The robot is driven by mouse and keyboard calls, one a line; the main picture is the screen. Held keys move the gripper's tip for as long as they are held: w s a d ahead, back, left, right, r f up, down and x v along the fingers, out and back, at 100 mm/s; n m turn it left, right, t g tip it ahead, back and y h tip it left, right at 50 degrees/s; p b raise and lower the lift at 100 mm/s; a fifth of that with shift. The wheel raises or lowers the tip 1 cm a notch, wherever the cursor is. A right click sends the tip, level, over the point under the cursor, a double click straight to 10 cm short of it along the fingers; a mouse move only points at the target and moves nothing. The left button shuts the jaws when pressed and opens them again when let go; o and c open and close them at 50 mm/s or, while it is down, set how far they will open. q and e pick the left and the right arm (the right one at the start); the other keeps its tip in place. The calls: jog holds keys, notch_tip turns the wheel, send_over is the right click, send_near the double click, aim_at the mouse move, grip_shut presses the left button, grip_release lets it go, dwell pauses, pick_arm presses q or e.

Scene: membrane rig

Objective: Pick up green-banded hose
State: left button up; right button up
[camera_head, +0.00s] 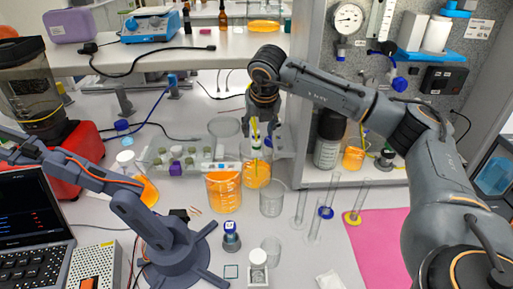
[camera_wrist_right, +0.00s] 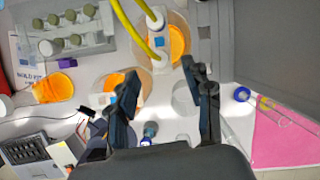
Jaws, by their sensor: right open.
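A thin yellow-green hose (camera_head: 254,129) rises between my right gripper's fingers above a beaker of orange liquid (camera_head: 257,180) in the head view. Green shows near its lower end. In the right wrist view, two yellow hose lengths (camera_wrist_right: 131,31) run to white fittings (camera_wrist_right: 158,63) near the orange beaker; I cannot make out a green band there. My right gripper (camera_head: 261,128) is open, pointing down over the beaker. In the wrist view its fingertips (camera_wrist_right: 160,75) are spread below the fittings, with nothing held between them. My left gripper is not in view.
Another orange beaker (camera_head: 224,192) and an empty one (camera_head: 271,200) stand close by. A vial rack (camera_head: 187,165) is left of the gripper. Glass cylinders (camera_head: 328,205) stand to the right, beside a pink mat (camera_head: 378,245). A small bench arm (camera_head: 165,225) occupies the left front.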

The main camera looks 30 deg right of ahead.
aim_at(257, 142)
jog(key=shift+w+d+f, duration=0.1)
jog(key=shift+w+f, duration=0.15)
jog(key=shift+f, duration=0.4)
jog(key=shift+f+p, duration=0.25)
jog(key=shift+p, duration=0.2)
jog(key=p+x, duration=0.2)
jog(key=x, duration=0.1)
jog(key=shift+f, duration=0.35)
jog(key=shift+w+f, duration=0.15)
jog(key=shift+f, duration=0.35)
jog(key=c, duration=1)
